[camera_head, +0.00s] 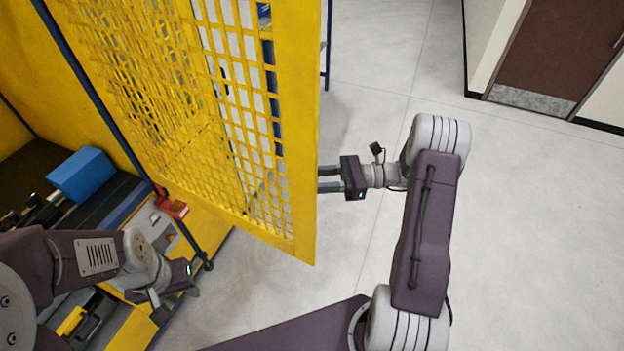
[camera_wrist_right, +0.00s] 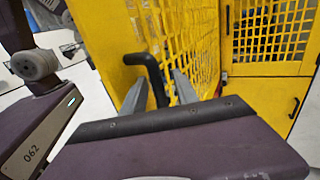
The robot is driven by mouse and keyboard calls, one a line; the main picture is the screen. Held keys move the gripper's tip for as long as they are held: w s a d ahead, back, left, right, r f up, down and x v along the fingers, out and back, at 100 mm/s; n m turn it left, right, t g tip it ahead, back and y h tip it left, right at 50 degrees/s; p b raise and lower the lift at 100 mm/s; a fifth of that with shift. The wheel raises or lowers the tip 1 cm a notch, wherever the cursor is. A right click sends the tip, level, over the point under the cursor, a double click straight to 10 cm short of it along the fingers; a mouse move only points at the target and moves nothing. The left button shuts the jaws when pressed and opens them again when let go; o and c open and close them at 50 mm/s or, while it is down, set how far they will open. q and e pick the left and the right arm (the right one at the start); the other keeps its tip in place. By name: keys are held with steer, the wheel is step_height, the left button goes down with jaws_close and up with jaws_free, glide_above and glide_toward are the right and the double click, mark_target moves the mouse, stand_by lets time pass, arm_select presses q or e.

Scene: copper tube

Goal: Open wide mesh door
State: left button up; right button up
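The yellow mesh door (camera_head: 300,150) stands swung out at an angle in the head view, its free edge towards my right arm. In the right wrist view its mesh (camera_wrist_right: 190,40) lies just beyond the fingers. A black bar handle (camera_wrist_right: 153,80) on the yellow frame shows between the two fingers of my right gripper (camera_wrist_right: 158,90). These fingers are apart, with no clear grip on the handle. In the head view my right gripper (camera_head: 329,179) points left at the door edge, which hides the handle. My left gripper (camera_head: 153,299) is low at the left; its finger gap is unclear.
Behind the door is a yellow machine enclosure with a blue box (camera_head: 82,175), a red part (camera_head: 172,207) and dark posts. Grey floor (camera_head: 380,60) is open to the right of the door. A brown room door (camera_head: 565,50) and white walls stand far right.

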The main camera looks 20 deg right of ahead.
steer(key=shift+d+f, duration=0.1)
steer(key=shift+d, duration=0.2)
steer(key=b+v, duration=0.3)
steer(key=v, duration=0.5)
steer(key=shift+d, duration=0.15)
